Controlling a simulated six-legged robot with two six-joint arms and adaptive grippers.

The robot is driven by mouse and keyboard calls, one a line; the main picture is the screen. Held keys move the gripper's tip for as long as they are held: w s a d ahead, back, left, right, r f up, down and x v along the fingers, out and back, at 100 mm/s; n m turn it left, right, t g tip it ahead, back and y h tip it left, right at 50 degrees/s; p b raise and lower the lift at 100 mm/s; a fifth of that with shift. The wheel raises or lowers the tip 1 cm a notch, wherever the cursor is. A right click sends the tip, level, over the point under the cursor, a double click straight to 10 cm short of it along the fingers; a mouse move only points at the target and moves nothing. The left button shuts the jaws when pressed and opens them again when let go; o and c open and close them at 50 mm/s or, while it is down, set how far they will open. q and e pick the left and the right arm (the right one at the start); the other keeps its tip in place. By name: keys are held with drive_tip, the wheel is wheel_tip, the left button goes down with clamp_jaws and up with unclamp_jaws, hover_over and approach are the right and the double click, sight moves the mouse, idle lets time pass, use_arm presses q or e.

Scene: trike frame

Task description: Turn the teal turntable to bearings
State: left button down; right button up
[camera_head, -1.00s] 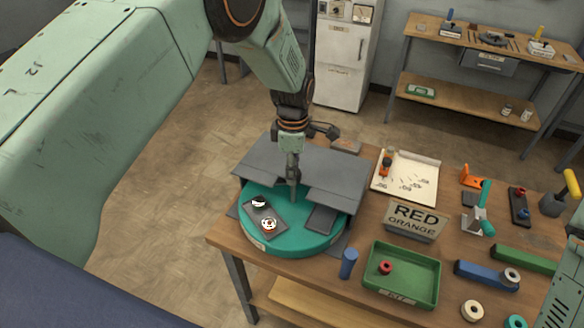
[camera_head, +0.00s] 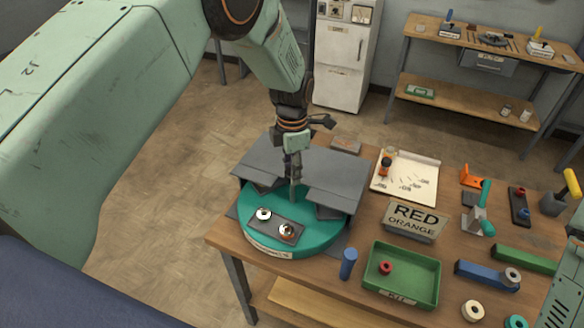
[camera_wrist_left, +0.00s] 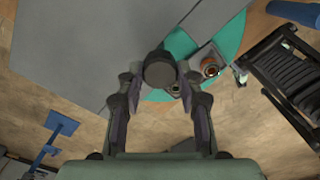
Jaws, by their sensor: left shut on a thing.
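The teal turntable (camera_head: 312,240) sits on the wooden bench, its back half under a grey cover (camera_head: 335,172). On its open front part lies a dark plate (camera_head: 275,224) with two round bearings, one silvery (camera_head: 264,214) and one coppery (camera_head: 287,231). A pale label shows on the front rim. My left gripper (camera_head: 293,188) points down at the cover's front opening. In the left wrist view its fingers (camera_wrist_left: 160,82) are shut around a dark round knob (camera_wrist_left: 160,70) over the turntable. My right gripper is not in view.
A RED/ORANGE sign (camera_head: 414,220), a green kit tray (camera_head: 401,275) with a red ring and a blue cylinder (camera_head: 348,263) stand right of the turntable. Blue and green blocks and small tools crowd the bench's right side. The floor left of the bench is clear.

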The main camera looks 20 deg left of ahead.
use_arm(q)
drive_tip(key=shift+w+n, duration=0.1)
drive_tip(key=shift+n, duration=0.4)
idle(0.3)
drive_tip(key=c, duration=0.9)
unclamp_jaws()
drive_tip(key=shift+o, duration=0.2)
drive_tip(key=shift+r, duration=0.15)
wheel_tip(320, 180, up, 12)
